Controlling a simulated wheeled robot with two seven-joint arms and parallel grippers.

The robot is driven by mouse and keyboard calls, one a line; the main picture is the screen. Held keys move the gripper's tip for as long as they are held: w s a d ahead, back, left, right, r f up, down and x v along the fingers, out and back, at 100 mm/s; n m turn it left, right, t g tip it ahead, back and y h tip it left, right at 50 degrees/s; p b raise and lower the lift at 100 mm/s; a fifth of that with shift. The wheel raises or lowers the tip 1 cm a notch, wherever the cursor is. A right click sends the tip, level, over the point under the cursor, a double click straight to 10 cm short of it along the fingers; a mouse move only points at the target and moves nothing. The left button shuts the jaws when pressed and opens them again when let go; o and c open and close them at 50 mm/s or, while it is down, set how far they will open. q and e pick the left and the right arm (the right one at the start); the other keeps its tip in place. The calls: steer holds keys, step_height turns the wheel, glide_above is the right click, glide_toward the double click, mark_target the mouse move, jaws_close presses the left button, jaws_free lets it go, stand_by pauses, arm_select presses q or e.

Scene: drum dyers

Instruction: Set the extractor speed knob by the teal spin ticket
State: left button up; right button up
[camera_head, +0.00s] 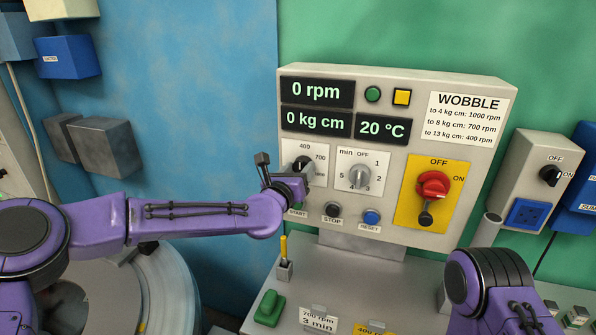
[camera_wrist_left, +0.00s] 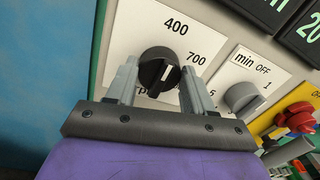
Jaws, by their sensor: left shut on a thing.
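The black extractor speed knob (camera_head: 303,162) is on the left of the grey control panel, on a white dial with 400 and 700 readable. In the left wrist view the knob (camera_wrist_left: 158,66) sits between the two fingers of my left gripper (camera_wrist_left: 162,84), which is shut on it; the gripper also shows in the head view (camera_head: 304,174). A short white mark shows on the knob, but its exact setting is unclear. A ticket (camera_head: 318,319) reading "700 rpm 3 min" stands at the bottom edge; no teal shows on it. My right gripper is out of view.
The panel's displays (camera_head: 317,92) read 0 rpm, 0 kg cm and 20 °C. A timer knob (camera_head: 359,176) and a red switch (camera_head: 433,186) are right of the speed knob. START, STOP (camera_head: 332,211) and RESET (camera_head: 371,217) buttons lie below. A yellow ticket (camera_head: 374,328) is partly cut off.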

arm_select(q)
steer(key=shift+f, duration=0.1)
steer(key=shift+m+b, duration=0.85)
steer(key=shift+m, duration=0.25)
steer(key=m+b, duration=0.1)
steer(key=m, duration=0.1)
steer(key=shift+d+m, duration=0.1)
steer(key=shift+m, duration=0.2)
steer(key=m, duration=0.2)
steer(key=shift+m+b, duration=0.4)
steer(key=m, duration=0.3)
steer(key=shift+d, duration=0.1)
steer(key=m+y, duration=0.1)
steer(key=m, duration=0.9)
steer(key=shift+d, duration=0.1)
steer(key=shift+m+y, duration=0.3)
steer(key=shift+m, duration=0.8)
steer(key=shift+r, duration=0.2)
